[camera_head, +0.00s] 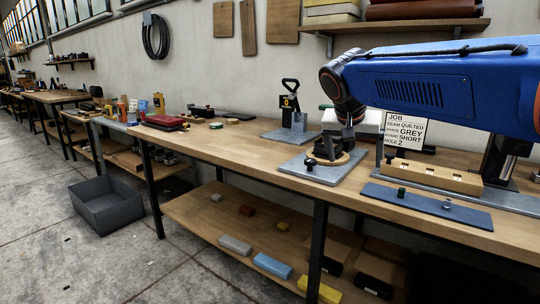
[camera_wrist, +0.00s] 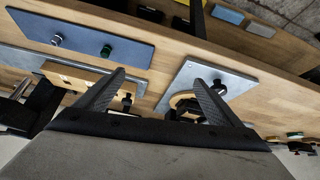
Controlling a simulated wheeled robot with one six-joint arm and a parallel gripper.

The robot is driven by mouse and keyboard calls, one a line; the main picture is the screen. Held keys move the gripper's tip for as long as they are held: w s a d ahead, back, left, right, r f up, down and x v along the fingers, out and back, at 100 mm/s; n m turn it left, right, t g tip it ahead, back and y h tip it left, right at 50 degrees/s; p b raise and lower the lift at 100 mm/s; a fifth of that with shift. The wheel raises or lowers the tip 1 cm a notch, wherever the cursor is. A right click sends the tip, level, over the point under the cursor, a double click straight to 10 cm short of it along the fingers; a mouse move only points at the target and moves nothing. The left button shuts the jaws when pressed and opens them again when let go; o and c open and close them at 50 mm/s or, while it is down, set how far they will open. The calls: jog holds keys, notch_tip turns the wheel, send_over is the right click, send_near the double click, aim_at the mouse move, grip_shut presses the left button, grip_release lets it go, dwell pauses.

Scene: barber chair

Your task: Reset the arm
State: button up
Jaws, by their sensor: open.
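My blue arm (camera_head: 440,85) reaches in from the right above the workbench (camera_head: 235,140). Its dark wrist points down over a grey metal plate with a round wooden fixture (camera_head: 350,178). In the wrist view my gripper (camera_wrist: 158,78) is open, its two dark fingers wide apart with nothing held between them. The same grey plate shows beyond the right finger (camera_wrist: 222,76). A dark blue plate with two knobs (camera_wrist: 80,32) lies beyond the left finger. In the head view the fingertips are hard to make out against the fixture.
A wooden block with holes (camera_head: 432,176) and the dark blue plate (camera_head: 430,205) lie right of the fixture. A job card (camera_head: 404,131) stands behind. A toggle clamp (camera_head: 290,105) stands behind left. The lower shelf (camera_head: 190,212) holds coloured blocks; a grey bin (camera_head: 105,208) is on the floor.

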jog(key=s+d+f+n+y, duration=0.1)
jog(key=s+d+f+n, duration=0.1)
jog(key=s+f, duration=0.9)
jog(key=s+d+f+n+y, duration=0.2)
jog(key=s+f, duration=0.9)
jog(key=s, duration=0.7)
jog(key=shift+s+d+f+n+g+y, duration=0.35)
jog(key=shift+d+n, duration=0.35)
jog(key=shift+d, duration=0.5)
jog(key=shift+c, duration=0.6)
